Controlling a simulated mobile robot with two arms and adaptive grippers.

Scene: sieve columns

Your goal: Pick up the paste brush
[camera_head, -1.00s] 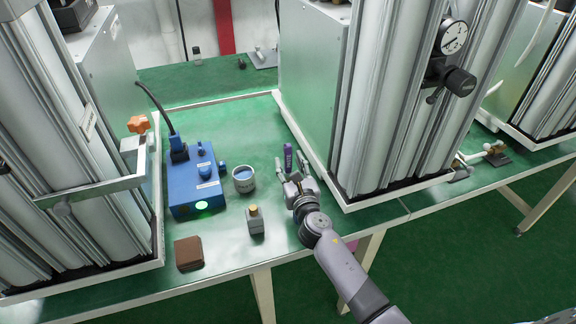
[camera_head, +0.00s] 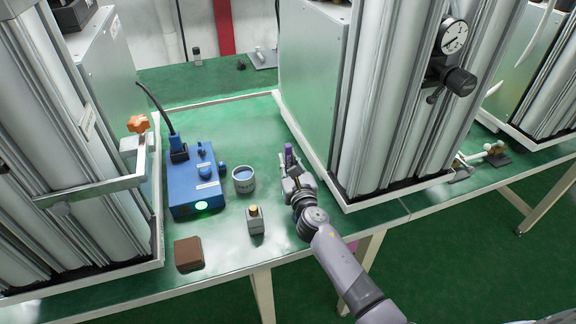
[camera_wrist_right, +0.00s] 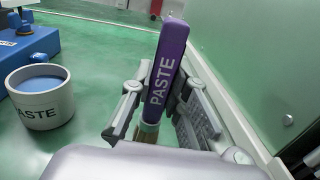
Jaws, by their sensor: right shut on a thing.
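The paste brush (camera_wrist_right: 165,65) has a purple handle lettered PASTE and stands roughly upright, leaning slightly, in the right wrist view. Its lower end is partly hidden behind my wrist, so I cannot tell whether it touches the table. In the head view the top of the brush (camera_head: 288,150) shows just beyond my right gripper (camera_head: 293,176). My right gripper (camera_wrist_right: 160,100) is shut on the brush, one finger on each side of the handle. My left gripper is not in view.
A grey paste pot (camera_head: 244,180) and a blue box (camera_head: 193,186) with a lit green button stand to the left. A small bottle (camera_head: 255,222) and a brown block (camera_head: 188,254) are nearer the front edge. A tall column machine (camera_head: 385,110) stands close on the right.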

